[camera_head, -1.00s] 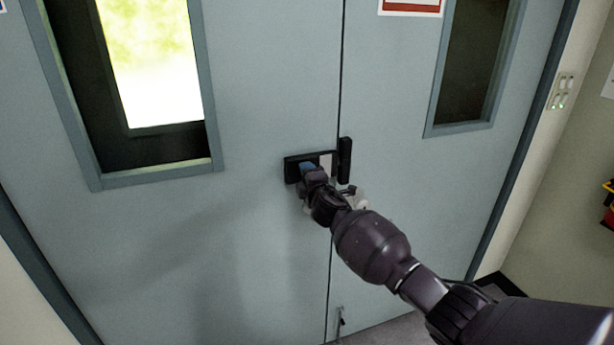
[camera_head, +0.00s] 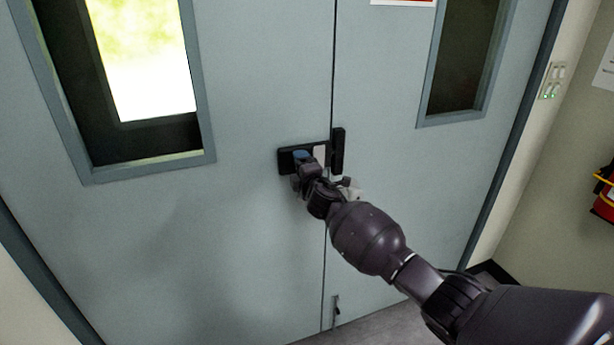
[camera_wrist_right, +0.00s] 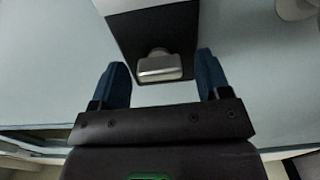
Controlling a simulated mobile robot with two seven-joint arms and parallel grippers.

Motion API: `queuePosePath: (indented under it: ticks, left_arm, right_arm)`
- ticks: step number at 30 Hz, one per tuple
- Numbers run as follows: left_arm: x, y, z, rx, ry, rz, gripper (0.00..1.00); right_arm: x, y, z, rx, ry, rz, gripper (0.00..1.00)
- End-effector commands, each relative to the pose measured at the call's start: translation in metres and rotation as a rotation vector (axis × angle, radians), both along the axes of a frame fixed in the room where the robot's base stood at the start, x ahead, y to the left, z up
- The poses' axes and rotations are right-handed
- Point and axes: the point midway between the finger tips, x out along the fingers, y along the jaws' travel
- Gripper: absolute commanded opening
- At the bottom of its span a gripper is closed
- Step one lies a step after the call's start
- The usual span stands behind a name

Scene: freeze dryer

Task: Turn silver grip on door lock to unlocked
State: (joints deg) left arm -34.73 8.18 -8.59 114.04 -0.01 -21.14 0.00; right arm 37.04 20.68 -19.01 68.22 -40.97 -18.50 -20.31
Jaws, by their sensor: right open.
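The door lock (camera_head: 284,160) is a dark box on the grey-blue double door (camera_head: 250,230), close to the seam between the leaves. Its silver grip (camera_wrist_right: 160,66) shows in the right wrist view as a small block standing out from the dark lock body (camera_wrist_right: 152,28). My right gripper (camera_head: 302,158) is at the lock in the head view and hides part of it. In the right wrist view its two blue fingertips (camera_wrist_right: 165,82) are open, one on each side of the grip, with gaps between. My left gripper is not in view.
A dark upright piece (camera_head: 338,151) stands at the door seam beside the lock. A pale rounded part (camera_head: 350,190) shows behind my right wrist. A bolt (camera_head: 337,308) sits low on the door. A red extinguisher (camera_head: 604,205) hangs on the right wall.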

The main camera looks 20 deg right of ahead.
Motion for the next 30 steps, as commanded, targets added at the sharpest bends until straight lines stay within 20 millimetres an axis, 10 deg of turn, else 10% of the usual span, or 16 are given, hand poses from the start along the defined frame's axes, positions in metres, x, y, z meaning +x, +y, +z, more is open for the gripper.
queuePosePath:
  ticks: [18,30]
  left_arm:
    - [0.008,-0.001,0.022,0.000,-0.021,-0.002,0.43]
    - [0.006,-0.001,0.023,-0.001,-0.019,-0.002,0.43]
  right_arm:
    - [-0.086,-0.003,0.000,-0.001,0.000,0.001,0.70]
    - [-0.103,-0.004,0.000,-0.001,0.000,0.000,0.70]
